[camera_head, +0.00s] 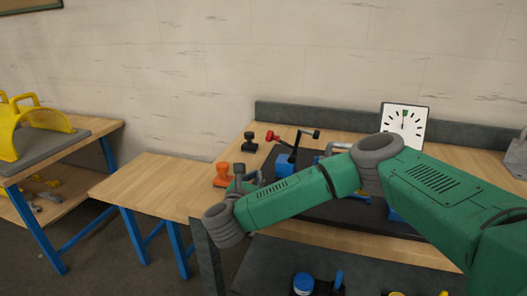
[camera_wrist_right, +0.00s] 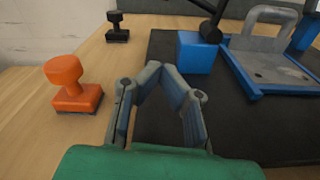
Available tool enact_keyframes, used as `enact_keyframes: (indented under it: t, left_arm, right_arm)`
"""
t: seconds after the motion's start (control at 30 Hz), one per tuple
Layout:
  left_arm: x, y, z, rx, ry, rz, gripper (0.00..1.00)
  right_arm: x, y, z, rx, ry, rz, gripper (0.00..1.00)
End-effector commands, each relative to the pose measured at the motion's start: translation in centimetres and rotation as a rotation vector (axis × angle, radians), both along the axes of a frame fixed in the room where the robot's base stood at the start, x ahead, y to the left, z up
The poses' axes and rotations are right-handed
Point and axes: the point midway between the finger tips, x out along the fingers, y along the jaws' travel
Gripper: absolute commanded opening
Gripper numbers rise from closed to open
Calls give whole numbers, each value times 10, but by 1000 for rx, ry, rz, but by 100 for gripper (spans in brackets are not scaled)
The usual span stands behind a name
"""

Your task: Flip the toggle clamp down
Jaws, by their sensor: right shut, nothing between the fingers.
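The toggle clamp is a blue block (camera_head: 285,168) with a dark upright arm and crossbar, on a dark mat on the bench. A red handle (camera_head: 272,135) shows at its upper left and a black knob at its right end. In the right wrist view the blue block (camera_wrist_right: 197,54) stands beyond the fingers, with a black lever rising above it; the lever's top is cut off. My right gripper (camera_head: 239,170) is small and partly hidden by my wrist, left of the clamp. In the wrist view its fingers (camera_wrist_right: 157,72) are shut, empty and apart from the block. My left gripper is not in view.
An orange stamp (camera_wrist_right: 72,86) stands left of the fingers, and a black stamp (camera_wrist_right: 117,28) farther back. A blue-edged metal fixture (camera_wrist_right: 268,65) is right of the block. A white dial (camera_head: 404,124) stands behind my arm. Bare wood lies at left.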

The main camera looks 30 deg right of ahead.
Motion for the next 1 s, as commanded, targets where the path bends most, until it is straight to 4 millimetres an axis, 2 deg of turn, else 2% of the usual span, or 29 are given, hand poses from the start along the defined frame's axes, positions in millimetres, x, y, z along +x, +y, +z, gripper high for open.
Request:
enact_keyframes:
  t: [0.23, 0.6, 0.7, 0.8, 1.0]
  left_arm:
    - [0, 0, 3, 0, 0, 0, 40]
    - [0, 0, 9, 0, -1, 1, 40]
    - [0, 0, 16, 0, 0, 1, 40]
    - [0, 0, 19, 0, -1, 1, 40]
    - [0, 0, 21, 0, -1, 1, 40]
  right_arm:
    - [16, -16, 0, -5, 0, -1, 0]
    - [67, -76, -7, -3, 0, -1, 0]
    - [67, -81, 12, 0, -2, 2, 0]
    - [68, -85, 23, 0, -1, 3, 0]
    - [69, -86, 32, -3, 0, 3, 0]
